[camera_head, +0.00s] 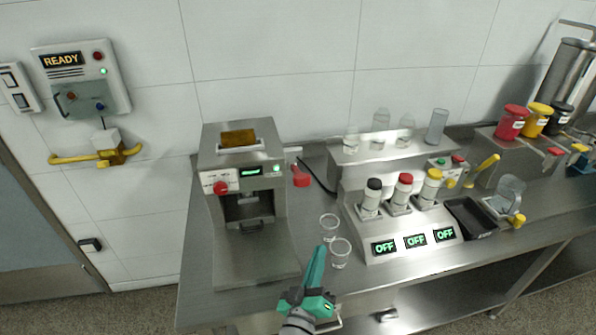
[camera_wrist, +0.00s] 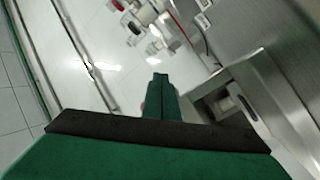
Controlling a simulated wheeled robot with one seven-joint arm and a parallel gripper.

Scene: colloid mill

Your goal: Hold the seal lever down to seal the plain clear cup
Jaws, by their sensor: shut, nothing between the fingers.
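My gripper (camera_head: 318,250) is shut and empty, its green fingers pointing up over the counter's front, beside the cups in the picture. In the wrist view the closed fingers (camera_wrist: 158,92) point away from the camera. The steel sealing machine (camera_head: 275,222) stands at left on the counter. Its red-ended lever (camera_head: 301,177) sticks out at its right side, and my gripper appears apart from it. Two clear cups, one behind (camera_head: 329,226) and one in front (camera_head: 340,252), stand right of the machine. I cannot tell which is plain. The machine's dark bay hides whether it holds a cup.
Right of the cups is a dispenser block (camera_head: 395,247) with several capped bottles and OFF displays. A black tray (camera_head: 470,217) and glass jug (camera_head: 510,190) stand farther right. A READY panel (camera_head: 82,78) and yellow lever (camera_head: 80,160) are on the wall.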

